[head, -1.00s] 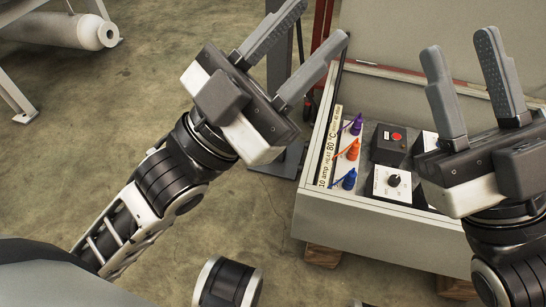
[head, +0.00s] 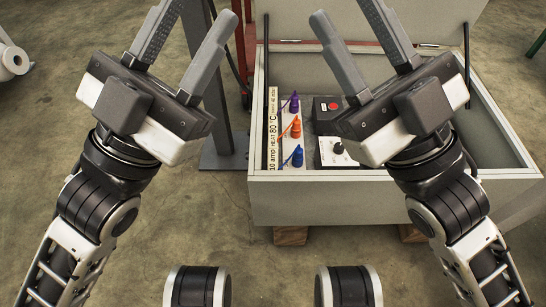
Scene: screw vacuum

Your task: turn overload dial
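The control box (head: 330,208) is an open grey case right of centre in the head view. Inside it, a white panel (head: 327,157) carries a black dial (head: 338,148). I cannot tell from its label whether this is the overload dial. A black unit with a red button (head: 333,106) sits just behind it. My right gripper (head: 350,42) is open and empty above the box, covering its right part and hiding what lies there. My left gripper (head: 190,38) is open and empty, left of the box and apart from it.
Purple (head: 293,102), orange (head: 295,127) and blue (head: 298,156) connectors stand along the box's left side by a printed label strip (head: 272,140). The raised lid (head: 365,20) stands behind. A grey metal post (head: 215,90) is left of the box. Floor in front is clear.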

